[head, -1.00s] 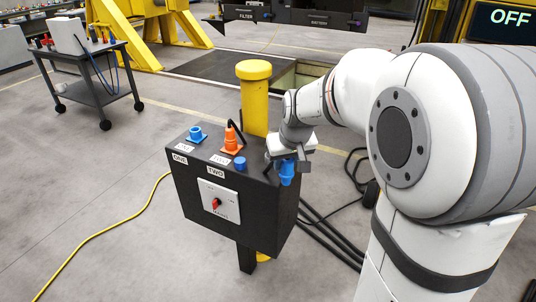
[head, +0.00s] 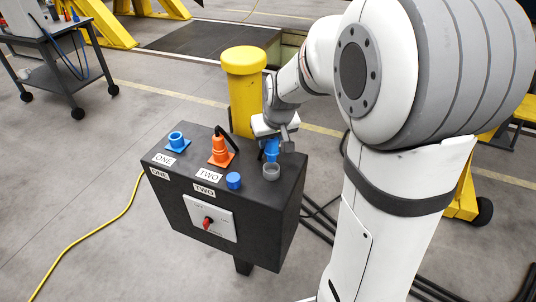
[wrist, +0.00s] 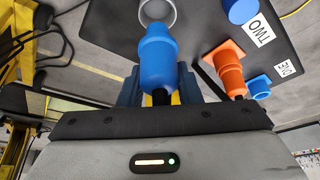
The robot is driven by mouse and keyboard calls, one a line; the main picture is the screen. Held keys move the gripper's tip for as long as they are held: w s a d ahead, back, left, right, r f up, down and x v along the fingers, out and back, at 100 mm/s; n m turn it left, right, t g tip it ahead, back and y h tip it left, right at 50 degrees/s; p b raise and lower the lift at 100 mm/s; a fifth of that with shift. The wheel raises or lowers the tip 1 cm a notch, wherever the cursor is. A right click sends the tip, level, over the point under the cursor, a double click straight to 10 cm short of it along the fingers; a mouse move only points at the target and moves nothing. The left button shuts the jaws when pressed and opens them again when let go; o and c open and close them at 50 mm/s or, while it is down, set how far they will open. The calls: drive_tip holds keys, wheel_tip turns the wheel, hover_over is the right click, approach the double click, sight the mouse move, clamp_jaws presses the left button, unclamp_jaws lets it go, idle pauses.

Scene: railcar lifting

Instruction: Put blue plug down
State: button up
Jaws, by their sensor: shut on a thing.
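The blue plug (head: 271,150) is in my gripper (head: 274,140), at the right end of the dark control box's top. My gripper is shut on it, and the fingers show on either side of it in the wrist view (wrist: 158,88). An open grey round holder (head: 271,172) stands on the box top just below and in front of the plug. The plug appears apart from the holder, but the exact gap is hard to tell.
The dark box (head: 265,205) also carries an orange plug (head: 220,152) with a black cable, a blue socket (head: 177,142), a small blue cap (head: 233,181) and a red switch (head: 208,223). A yellow post (head: 244,90) stands close behind. A cart (head: 65,65) is far left.

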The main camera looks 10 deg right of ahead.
sight(270, 154)
drive_tip(key=shift+f, duration=2.6)
drive_tip(key=shift+f, duration=0.1)
drive_tip(key=o, duration=1)
drive_tip(key=v, duration=1.2)
drive_tip(key=shift+s, duration=0.1)
drive_tip(key=shift+m+g, duration=0.7)
drive_tip(key=s, duration=1.1)
drive_tip(key=s+f, duration=0.1)
drive_tip(key=s, duration=0.5)
drive_tip(key=shift+s+a, duration=0.25)
drive_tip(key=shift+s, duration=0.1)
